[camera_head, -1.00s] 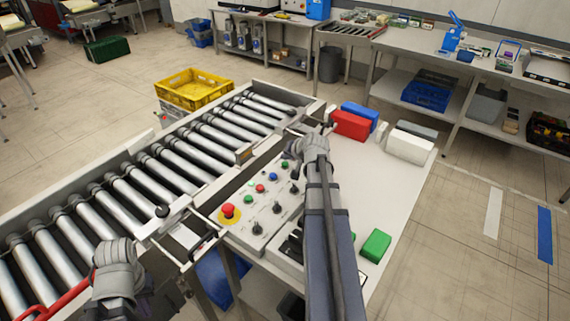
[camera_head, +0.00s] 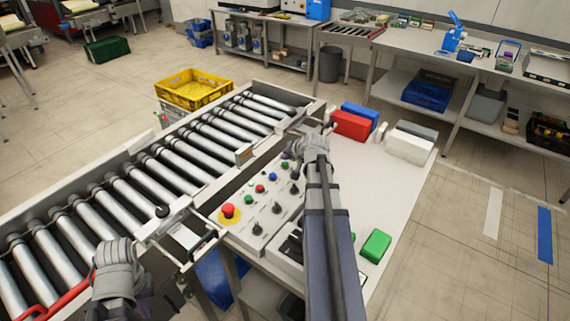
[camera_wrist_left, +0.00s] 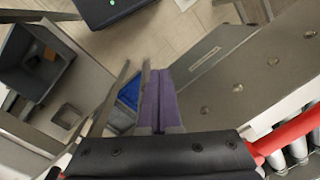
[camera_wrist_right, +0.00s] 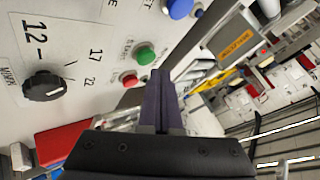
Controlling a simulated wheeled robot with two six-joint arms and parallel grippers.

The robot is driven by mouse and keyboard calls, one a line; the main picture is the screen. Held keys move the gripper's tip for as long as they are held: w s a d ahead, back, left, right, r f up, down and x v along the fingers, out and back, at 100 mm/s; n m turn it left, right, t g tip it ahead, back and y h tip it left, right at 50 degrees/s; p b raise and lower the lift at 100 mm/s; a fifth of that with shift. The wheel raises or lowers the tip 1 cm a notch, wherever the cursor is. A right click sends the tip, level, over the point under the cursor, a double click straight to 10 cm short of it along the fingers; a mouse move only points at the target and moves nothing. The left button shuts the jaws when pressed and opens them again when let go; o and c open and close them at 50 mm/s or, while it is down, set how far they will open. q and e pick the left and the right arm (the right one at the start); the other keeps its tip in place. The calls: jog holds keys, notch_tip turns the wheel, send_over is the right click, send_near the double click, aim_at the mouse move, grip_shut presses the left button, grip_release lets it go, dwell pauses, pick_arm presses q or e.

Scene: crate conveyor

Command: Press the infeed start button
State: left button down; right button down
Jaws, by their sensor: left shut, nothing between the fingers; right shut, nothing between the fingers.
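The sloped control panel (camera_head: 266,225) beside the roller conveyor carries several buttons and dark knobs. In the head view it shows a far green button (camera_head: 285,164), a blue button (camera_head: 273,175), a red button (camera_head: 260,188), a near green button (camera_head: 248,199) and a red emergency stop (camera_head: 229,211). The right wrist view shows a green button (camera_wrist_right: 145,54) and a small red one (camera_wrist_right: 129,79); their labels are too blurred to read surely. My right gripper (camera_wrist_right: 160,75) is shut and empty, its tips close to that green button; contact cannot be told. My left gripper (camera_wrist_left: 157,72) is shut and empty, by the conveyor.
The roller conveyor (camera_head: 175,160) runs diagonally at left, with a yellow crate (camera_head: 194,88) behind it. Red (camera_head: 350,125), blue and white boxes stand on the table behind my right arm. A green block (camera_head: 376,246) lies right of the arm.

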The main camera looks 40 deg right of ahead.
jog(key=shift+f, duration=0.1)
dwell(0.3)
jog(key=shift+f+b, duration=0.35)
jog(key=shift+b, duration=0.05)
